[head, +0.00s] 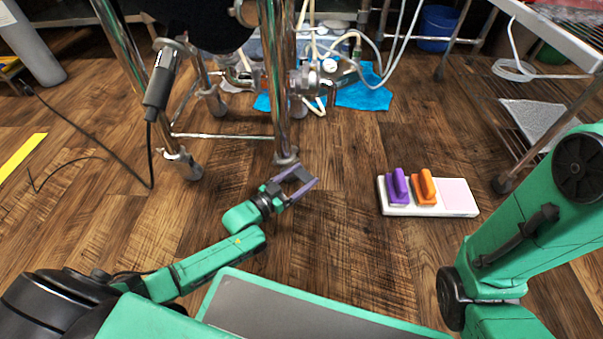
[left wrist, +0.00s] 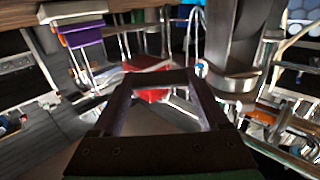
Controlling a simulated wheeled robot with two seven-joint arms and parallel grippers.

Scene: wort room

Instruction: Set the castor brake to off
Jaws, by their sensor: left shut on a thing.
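I cannot pick out the castor brake for certain. The nearest metal leg (head: 279,90) of the stand ends in a small foot (head: 286,158) on the floor. My left gripper (head: 308,174) is low over the floor, just in front and to the right of that foot. Its purple fingers also show in the left wrist view (left wrist: 162,80), with a dark bar-like piece across their tips. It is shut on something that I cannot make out. A large dark column (left wrist: 236,40) stands close beyond the fingers. My right gripper is out of the picture.
A white board (head: 430,211) with purple (head: 398,187) and orange (head: 424,188) handled blocks lies on the floor to the right. A metal rack (head: 560,40) stands at the right. A black cable (head: 95,142) runs along the left floor. Blue cloth (head: 365,95) lies behind.

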